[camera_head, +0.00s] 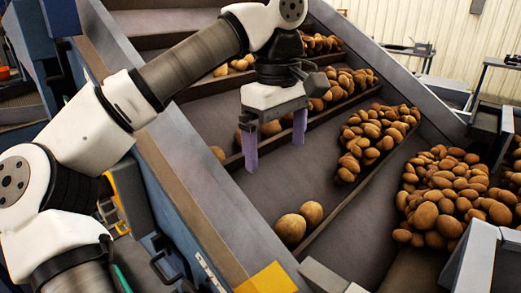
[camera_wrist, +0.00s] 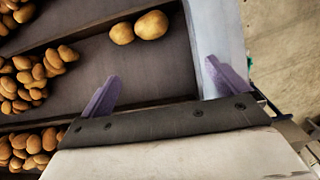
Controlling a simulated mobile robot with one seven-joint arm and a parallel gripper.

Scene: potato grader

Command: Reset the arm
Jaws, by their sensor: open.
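My gripper (camera_head: 275,143) is open and hangs over the inclined grader belt (camera_head: 205,125). Its two purple fingers point down with nothing between them. In the wrist view my gripper (camera_wrist: 160,90) also shows open, with its fingers apart over the bare belt and side rail. Two potatoes (camera_head: 300,222) lie together low on the belt, apart from the fingers; they also show in the wrist view (camera_wrist: 139,27). My arm reaches in from the left in a bent pose.
Potato piles lie on the belt's right part (camera_head: 372,137) and below it at the right (camera_head: 450,195). Raised slats cross the belt. A metal side rail (camera_head: 190,190) runs along its near edge. A yellow block (camera_head: 266,279) sits at the bottom. Tables (camera_head: 496,72) stand at the back right.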

